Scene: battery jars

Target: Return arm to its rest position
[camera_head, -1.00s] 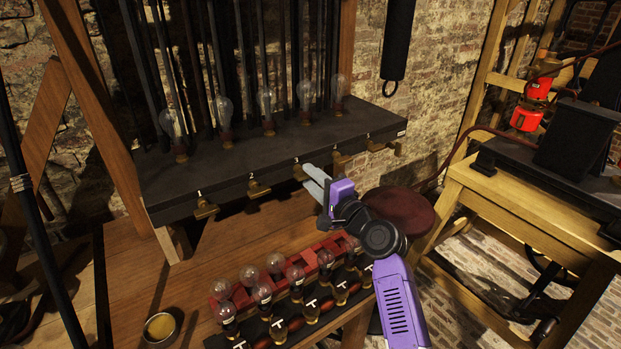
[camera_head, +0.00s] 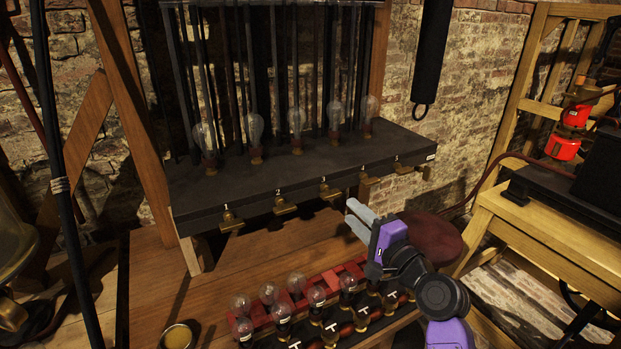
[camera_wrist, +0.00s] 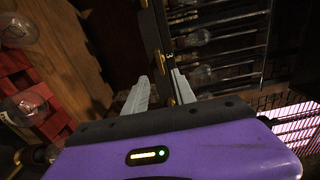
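My gripper (camera_head: 360,218) is purple with pale grey fingers. In the head view it hangs in front of the black shelf, near the right-hand brass taps and above the wooden bench. In the wrist view its two fingers (camera_wrist: 160,88) stand apart with nothing visible between them. The black shelf (camera_head: 300,172) carries several clear glass bulbs and has numbered brass taps along its front edge. My fingertips appear close to the shelf front in the picture; I cannot tell the exact gap.
A red rack (camera_head: 328,279) of glass bulbs stands on the bench (camera_head: 250,262) below my gripper. A dark red round cushion (camera_head: 436,238) lies behind my gripper. A small yellow dish (camera_head: 178,337) is at front left. A wooden table (camera_head: 540,235) stands at right.

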